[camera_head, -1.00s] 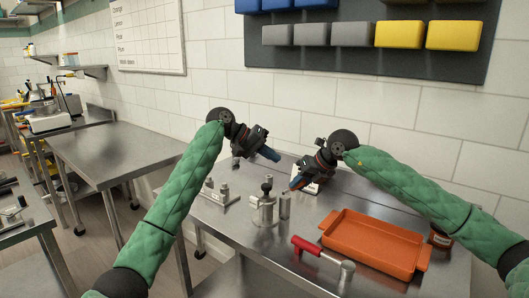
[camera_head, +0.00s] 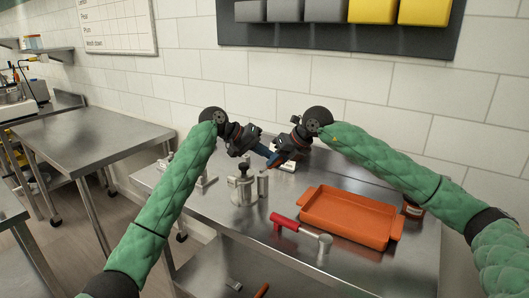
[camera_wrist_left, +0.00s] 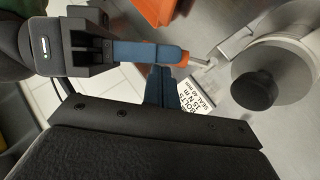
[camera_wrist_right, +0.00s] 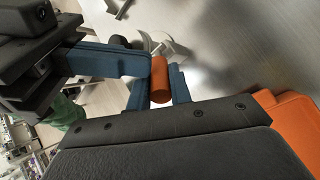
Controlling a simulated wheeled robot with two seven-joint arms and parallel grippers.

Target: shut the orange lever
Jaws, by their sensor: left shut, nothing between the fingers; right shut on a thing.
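The orange lever (camera_wrist_right: 160,80) shows in the right wrist view as an orange cylinder on a metal rod. My right gripper (camera_wrist_right: 160,92) is shut on it, with a blue finger on each side. In the left wrist view its orange end (camera_wrist_left: 184,58) and thin rod show beside the other gripper's blue fingers. My left gripper (camera_wrist_left: 160,88) is shut and empty, close beside the right one. In the head view the left gripper (camera_head: 264,151) and right gripper (camera_head: 274,160) meet behind the metal depositor (camera_head: 243,190), and the lever is hidden there.
An orange tray (camera_head: 348,229) stands on the steel table at the right. A red-handled tool (camera_head: 286,222) lies in front of it. A printed card (camera_wrist_left: 195,97) lies below the grippers. The left front of the table is fairly clear.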

